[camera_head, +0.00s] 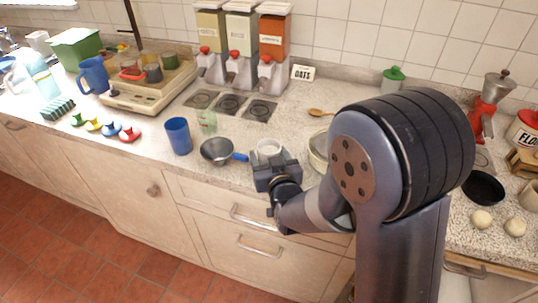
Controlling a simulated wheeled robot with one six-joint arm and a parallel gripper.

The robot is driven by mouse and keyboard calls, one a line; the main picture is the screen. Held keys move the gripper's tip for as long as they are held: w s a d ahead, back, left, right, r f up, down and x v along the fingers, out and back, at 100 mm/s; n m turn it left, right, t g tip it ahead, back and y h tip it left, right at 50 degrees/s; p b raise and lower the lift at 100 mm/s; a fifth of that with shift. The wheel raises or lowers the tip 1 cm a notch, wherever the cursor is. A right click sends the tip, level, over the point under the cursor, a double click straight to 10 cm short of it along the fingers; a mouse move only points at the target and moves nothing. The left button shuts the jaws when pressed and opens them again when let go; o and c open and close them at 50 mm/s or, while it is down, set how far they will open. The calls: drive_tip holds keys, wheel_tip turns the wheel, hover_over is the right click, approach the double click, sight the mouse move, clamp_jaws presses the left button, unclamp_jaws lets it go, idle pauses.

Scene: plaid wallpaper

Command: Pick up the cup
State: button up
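A blue cup (178,136) stands upright near the front edge of the counter, left of the saucepan. A clear greenish glass (207,121) stands just behind and to the right of it. A small white round vessel, perhaps a cup (268,147), is right behind my gripper (274,163), which covers its lower part. My gripper is at the counter's front edge, to the right of the blue cup and apart from it. Its fingertips are hidden, so I cannot tell whether it is open or shut, or whether it touches the white vessel.
A metal saucepan (217,151) with a blue handle lies between the blue cup and my gripper. A round pale container (318,150) is partly behind my arm. A wooden spoon (321,112) lies farther back. Colourful measuring scoops (111,129) are at left.

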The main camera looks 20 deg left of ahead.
drive_tip(key=c, duration=0.7)
drive_tip(key=shift+r, duration=0.2)
